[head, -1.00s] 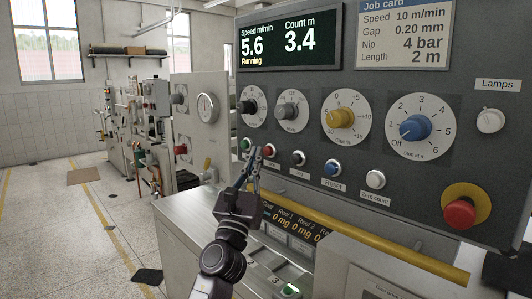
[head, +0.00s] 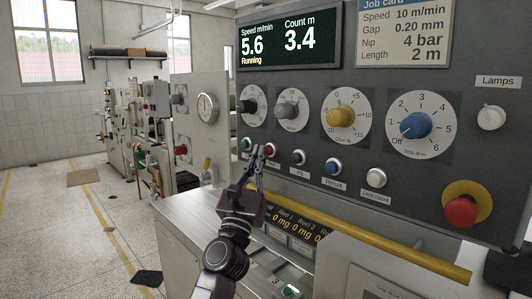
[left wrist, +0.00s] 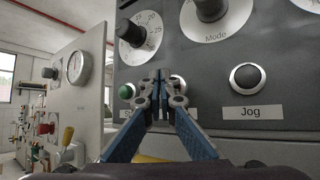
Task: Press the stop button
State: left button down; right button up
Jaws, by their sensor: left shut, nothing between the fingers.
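The red button (head: 270,150) sits in the row of small buttons on the grey control panel (head: 420,160), just right of the green button (head: 246,144). My left gripper (head: 258,151) is shut and empty, its tips up between these two buttons in the head view. In the left wrist view its blue fingers (left wrist: 160,76) meet in front of the panel, right of the green button (left wrist: 126,92). They hide most of the button behind them and its label; only part of a ring shows. I cannot tell whether the tips touch the panel. The display (head: 288,45) reads "Running".
The black Jog button (head: 298,157), blue Reset button (head: 333,167) and white count button (head: 376,177) continue the row rightward. A large red mushroom button (head: 461,211) is at far right. A yellow rail (head: 365,245) runs below the panel. Dials sit above.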

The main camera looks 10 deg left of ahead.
pick_arm(q)
jog(key=shift+w+d+b, duration=0.3)
jog(key=shift+w+b, duration=0.1)
jog(key=shift+b, duration=0.05)
dwell(0.5)
jog(key=shift+s+a, duration=0.1)
jog(key=shift+s+a+p, duration=0.2)
jog(key=shift+s+p, duration=0.1)
jog(key=shift+p, duration=0.25)
jog(key=shift+s+a, duration=0.25)
jog(key=shift+s, duration=0.05)
jog(key=s+a+p, duration=0.1)
jog(key=s, duration=0.1)
jog(key=s+a+p, duration=0.2)
dwell(0.4)
jog(key=shift+f, duration=0.1)
dwell(0.4)
